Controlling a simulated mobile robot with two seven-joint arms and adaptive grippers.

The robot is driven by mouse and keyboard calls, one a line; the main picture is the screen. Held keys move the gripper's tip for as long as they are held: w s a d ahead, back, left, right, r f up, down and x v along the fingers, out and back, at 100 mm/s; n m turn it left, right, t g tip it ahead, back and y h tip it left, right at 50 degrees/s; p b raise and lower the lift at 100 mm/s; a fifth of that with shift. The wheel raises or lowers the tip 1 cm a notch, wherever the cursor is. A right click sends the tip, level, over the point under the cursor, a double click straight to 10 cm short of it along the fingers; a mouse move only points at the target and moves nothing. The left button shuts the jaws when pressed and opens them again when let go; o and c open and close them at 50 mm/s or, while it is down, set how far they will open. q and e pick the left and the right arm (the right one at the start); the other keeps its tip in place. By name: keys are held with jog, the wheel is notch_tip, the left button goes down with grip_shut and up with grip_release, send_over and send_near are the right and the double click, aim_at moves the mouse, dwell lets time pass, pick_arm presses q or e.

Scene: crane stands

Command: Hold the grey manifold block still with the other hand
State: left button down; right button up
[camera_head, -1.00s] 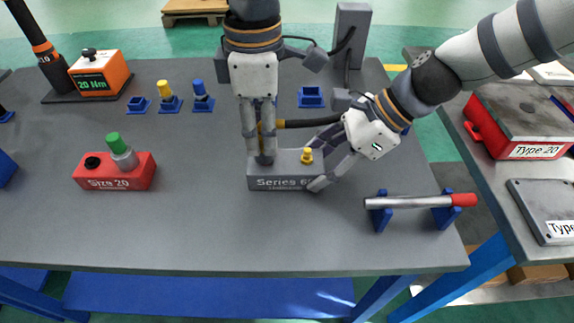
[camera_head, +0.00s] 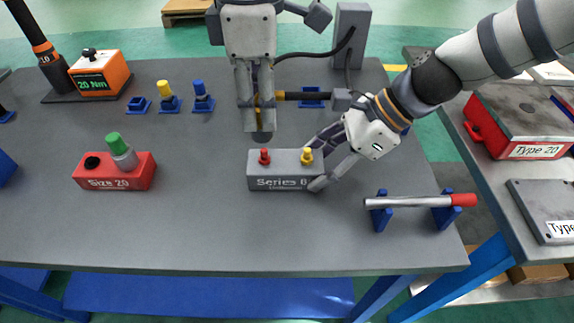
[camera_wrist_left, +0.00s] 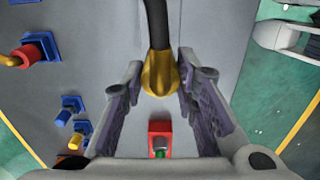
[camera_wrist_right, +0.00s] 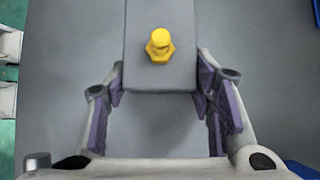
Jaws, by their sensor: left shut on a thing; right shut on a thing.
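The grey manifold block (camera_head: 262,183), lettered "Series 6", lies on the table with a red fitting (camera_head: 264,157) and a yellow fitting (camera_head: 306,157) on top. My right gripper (camera_head: 322,166) is shut on its right end. In the right wrist view the fingers flank the block (camera_wrist_right: 146,78), with the yellow fitting (camera_wrist_right: 160,45) on it.
A red "Size 20" block (camera_head: 115,175) with a green-capped fitting stands on the left. A red-ended bar (camera_head: 415,202) rests on blue stands at the right front. Blue holders (camera_head: 203,104) and an orange "20 Nm" box (camera_head: 98,75) stand at the back. The front middle is clear.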

aim_at(258, 92)
jog(key=o, duration=1.5)
pick_arm(q)
notch_tip(258, 92, up, 3)
jog(key=shift+r+p, duration=0.2)
jog(key=shift+p, duration=0.3)
jog(key=shift+r, duration=0.4)
pick_arm(e)
jog(key=shift+t, duration=0.3)
jog(key=v, duration=0.5)
jog(key=a+r+v, duration=0.1)
jog(key=v, duration=0.9)
jog(key=shift+w+a+r, duration=0.15)
jog(key=shift+a+r, duration=0.05)
jog(key=shift+a, duration=0.2)
jog(key=shift+f, duration=0.1)
